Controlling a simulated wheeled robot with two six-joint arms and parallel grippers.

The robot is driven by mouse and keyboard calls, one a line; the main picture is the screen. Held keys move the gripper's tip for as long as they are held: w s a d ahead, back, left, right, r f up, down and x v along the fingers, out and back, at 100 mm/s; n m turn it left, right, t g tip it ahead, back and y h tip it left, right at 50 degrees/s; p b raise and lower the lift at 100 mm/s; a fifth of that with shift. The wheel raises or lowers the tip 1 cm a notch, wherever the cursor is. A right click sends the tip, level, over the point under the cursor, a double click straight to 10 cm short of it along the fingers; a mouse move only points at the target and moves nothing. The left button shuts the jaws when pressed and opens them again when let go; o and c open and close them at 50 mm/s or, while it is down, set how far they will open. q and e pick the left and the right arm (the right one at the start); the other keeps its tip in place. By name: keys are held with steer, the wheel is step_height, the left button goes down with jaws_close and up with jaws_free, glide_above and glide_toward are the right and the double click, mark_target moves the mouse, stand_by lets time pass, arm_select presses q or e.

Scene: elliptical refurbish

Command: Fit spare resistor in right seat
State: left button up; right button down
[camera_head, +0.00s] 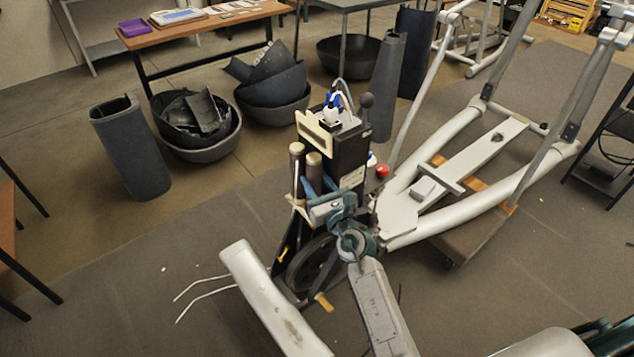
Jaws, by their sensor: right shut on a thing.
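Two dark upright cylinders with tan tops, which look like resistors, stand side by side at the left of a black box-shaped unit (348,152). The left cylinder (297,160) is slightly farther back and the right cylinder (314,172) is nearer. My right gripper (315,190) is at the right cylinder, with its blue fingers around the lower part, and is shut on it. The gripper and wrist hide the cylinder's lower end and any seat below, so I cannot tell whether it is seated. My left gripper is not in view.
The white elliptical frame (455,212) extends to the right on a wooden dolly (470,232). Dark tubs (205,150) and a curved shell (130,150) stand behind.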

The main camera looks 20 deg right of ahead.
steer(key=shift+f+b, duration=0.55)
steer(key=shift+f, duration=0.1)
stand_by(0.4)
steer(key=c, duration=1.1)
jaws_free()
steer(key=shift+o, duration=1.2)
steer(key=shift+a, duration=0.15)
steer(key=shift+s, duration=0.1)
steer(key=shift+s, duration=0.15)
steer(key=s+d+f+b, duration=0.1)
steer(key=s, duration=0.9)
steer(key=shift+s+d+f, duration=0.15)
steer(key=shift+d, duration=0.15)
